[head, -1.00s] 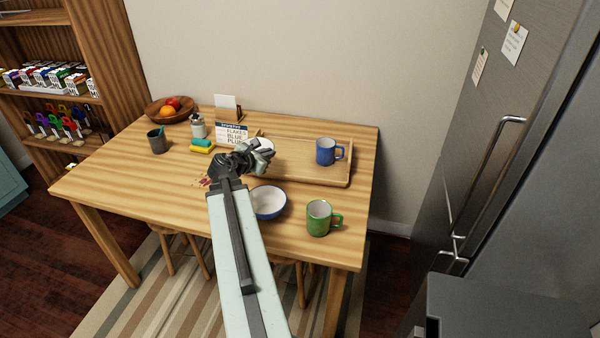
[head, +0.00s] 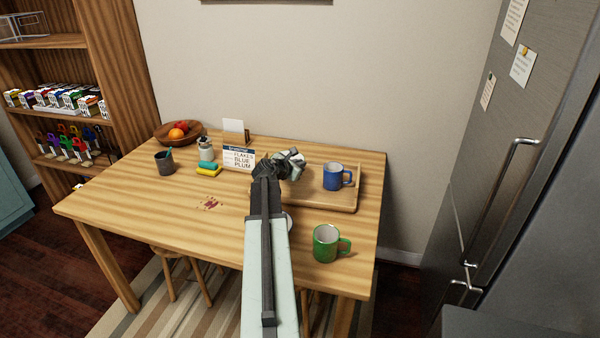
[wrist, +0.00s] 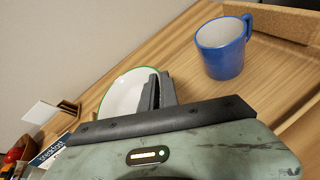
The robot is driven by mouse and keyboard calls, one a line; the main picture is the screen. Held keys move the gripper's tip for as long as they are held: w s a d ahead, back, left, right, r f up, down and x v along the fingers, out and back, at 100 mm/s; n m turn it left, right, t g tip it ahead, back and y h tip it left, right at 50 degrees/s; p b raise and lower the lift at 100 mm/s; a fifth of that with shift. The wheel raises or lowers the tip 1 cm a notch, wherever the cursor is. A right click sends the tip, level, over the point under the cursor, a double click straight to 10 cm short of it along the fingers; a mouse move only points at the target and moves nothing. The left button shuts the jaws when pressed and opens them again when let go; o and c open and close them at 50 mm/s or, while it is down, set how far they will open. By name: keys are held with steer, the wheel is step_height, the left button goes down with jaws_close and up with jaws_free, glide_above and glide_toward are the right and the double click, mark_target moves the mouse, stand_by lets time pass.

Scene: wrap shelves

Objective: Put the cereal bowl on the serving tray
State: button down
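A white bowl with a green rim (wrist: 122,92) is at my gripper (wrist: 160,92). The dark fingers straddle its near wall and look shut on it. In the head view my gripper (head: 280,165) and part of this bowl (head: 291,160) are over the left part of the wooden serving tray (head: 343,202). I cannot tell whether the bowl touches the tray. A second bowl, white inside and blue outside, stands on the table. My arm hides almost all of it; only a sliver of rim (head: 290,221) shows. The frames do not settle which is the cereal bowl.
A blue mug (head: 333,178) stands on the tray, right of my gripper. A green mug (head: 325,243) stands on the table in front.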

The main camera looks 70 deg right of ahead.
steer(key=shift+f+b, duration=2)
steer(key=shift+r, duration=0.25)
steer(key=shift+f, duration=0.15)
steer(key=c, duration=1.6)
jaws_free()
